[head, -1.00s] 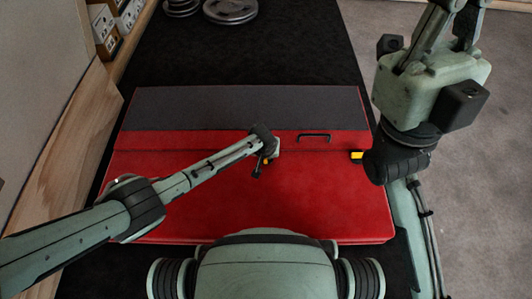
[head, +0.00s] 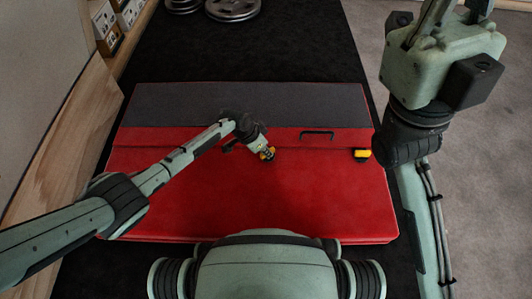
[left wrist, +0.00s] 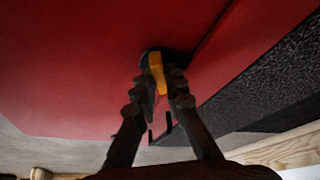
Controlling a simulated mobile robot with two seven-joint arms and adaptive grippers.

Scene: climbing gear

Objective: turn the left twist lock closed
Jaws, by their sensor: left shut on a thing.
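The red case (head: 200,200) lies flat in front of me. The left twist lock (head: 270,154) is a small yellow knob near the case's seam, left of the handle; it also shows in the left wrist view (left wrist: 157,72). My left gripper (head: 265,151) reaches it from the upper left. In the left wrist view its fingers (left wrist: 159,80) converge on the yellow knob, shut on it. The fingers partly cover the lock, so its exact angle is hard to tell. My right arm is raised at the right; its gripper is out of the picture.
A second yellow twist lock (head: 361,155) sits on the case to the right, near my right arm. A black handle (head: 317,134) lies between the locks. A dark grey panel (head: 250,103) covers the case's far part. Weight plates (head: 232,8) lie on the black mat beyond.

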